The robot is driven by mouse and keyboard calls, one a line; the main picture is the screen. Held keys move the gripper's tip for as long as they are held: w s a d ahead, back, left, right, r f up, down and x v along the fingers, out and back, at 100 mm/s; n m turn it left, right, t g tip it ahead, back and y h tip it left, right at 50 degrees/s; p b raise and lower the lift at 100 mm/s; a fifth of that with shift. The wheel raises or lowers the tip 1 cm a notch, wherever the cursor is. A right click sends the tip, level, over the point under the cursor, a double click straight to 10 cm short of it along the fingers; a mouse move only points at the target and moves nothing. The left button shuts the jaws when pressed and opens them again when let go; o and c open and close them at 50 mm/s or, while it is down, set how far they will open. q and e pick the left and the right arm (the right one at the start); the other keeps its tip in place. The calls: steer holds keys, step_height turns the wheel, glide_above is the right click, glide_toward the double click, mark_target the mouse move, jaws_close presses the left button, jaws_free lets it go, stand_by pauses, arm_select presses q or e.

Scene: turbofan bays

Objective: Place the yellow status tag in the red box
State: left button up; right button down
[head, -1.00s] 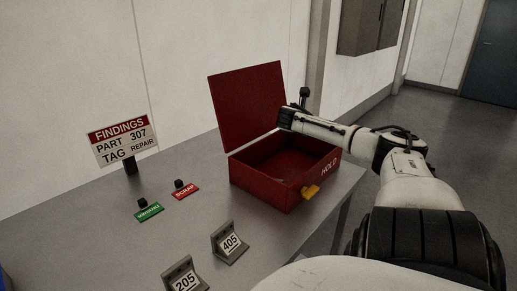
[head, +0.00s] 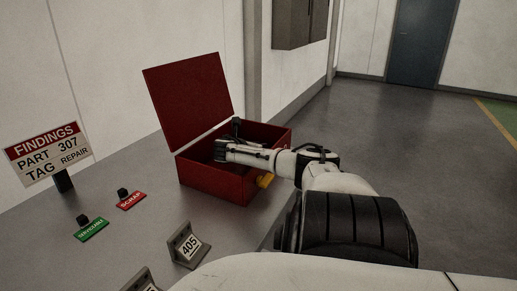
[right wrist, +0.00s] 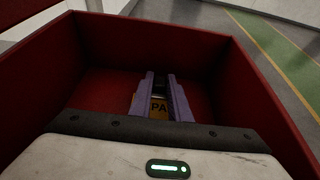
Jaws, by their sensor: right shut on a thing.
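The red box (head: 215,184) stands open on the grey table, its lid (head: 190,103) tilted up at the back. In the head view my right arm reaches over the front of the box, and its gripper is hidden there. In the right wrist view my right gripper (right wrist: 161,84) is inside the walls of the red box (right wrist: 264,92). I cannot tell whether the tag touches the box floor. My left gripper is not in view.
A findings sign (head: 45,153) reads part 307, tag repair. Open floor lies right.

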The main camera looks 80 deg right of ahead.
steer(key=c, duration=1.7)
jaws_free()
steer(key=shift+o, duration=0.2)
steer(key=shift+w+a+r, duration=0.1)
steer(key=shift+a+r, duration=0.1)
steer(key=p+v, duration=0.2)
steer(key=v, duration=0.8)
steer(key=shift+a, duration=0.2)
steer(key=shift+w+a+r, duration=0.15)
steer(key=shift+a+r, duration=0.05)
steer(key=shift+a, duration=0.25)
